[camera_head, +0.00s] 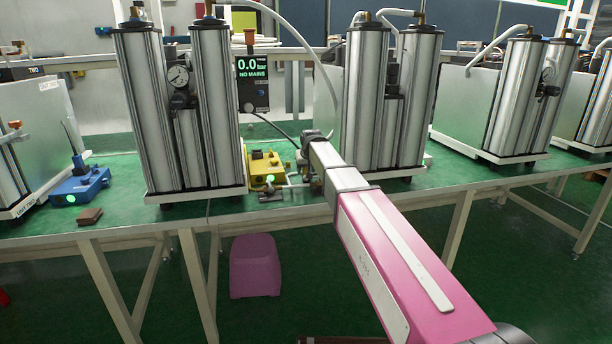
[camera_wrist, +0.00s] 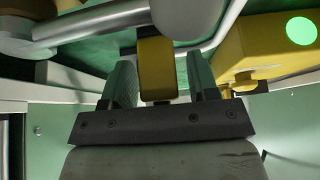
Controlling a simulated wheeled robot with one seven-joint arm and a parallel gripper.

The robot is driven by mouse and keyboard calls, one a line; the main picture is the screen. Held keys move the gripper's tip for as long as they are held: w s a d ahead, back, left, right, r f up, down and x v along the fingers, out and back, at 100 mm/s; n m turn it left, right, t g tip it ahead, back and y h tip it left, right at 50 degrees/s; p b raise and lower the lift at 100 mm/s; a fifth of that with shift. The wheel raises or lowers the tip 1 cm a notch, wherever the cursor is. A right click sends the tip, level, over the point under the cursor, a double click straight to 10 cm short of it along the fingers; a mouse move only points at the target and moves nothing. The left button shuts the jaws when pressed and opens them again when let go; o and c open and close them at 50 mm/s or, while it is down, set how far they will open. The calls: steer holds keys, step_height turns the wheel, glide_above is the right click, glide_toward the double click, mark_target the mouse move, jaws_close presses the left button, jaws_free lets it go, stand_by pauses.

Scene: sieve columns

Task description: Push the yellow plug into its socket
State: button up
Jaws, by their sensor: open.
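The yellow plug (camera_wrist: 156,68) shows in the wrist view between the two fingers of my gripper (camera_wrist: 160,82). The fingers are open, with a visible gap on each side of the plug. A yellow box (camera_wrist: 265,50) with a lit green lamp is at the upper right of that view. The plug cannot be made out clearly in the head view. The socket opening is not clearly visible in either view.
Tall metal columns (camera_head: 214,110) stand close to the left of the box, and another pair (camera_head: 385,100) to the right. A display (camera_head: 252,84) reads 0.0 bar, NO MAINS. A blue box (camera_head: 80,186) and a brown block (camera_head: 90,216) are at left. Metal pipework (camera_wrist: 105,22) crosses near my fingers.

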steer(key=shift+c, duration=0.3)
steer(key=c, duration=0.8)
steer(key=shift+r, duration=0.15)
steer(key=shift+r, duration=2.1)
steer(key=shift+s+d+r, duration=0.35)
steer(key=shift+s+d, duration=0.1)
steer(key=shift+s, duration=1.15)
steer(key=shift+s+d+r, duration=0.3)
steer(key=shift+s+d, duration=0.2)
steer(key=shift+s, duration=1.15)
steer(key=shift+s+d+r, duration=0.35)
steer(key=shift+s+d, duration=0.1)
steer(key=shift+s, duration=1.15)
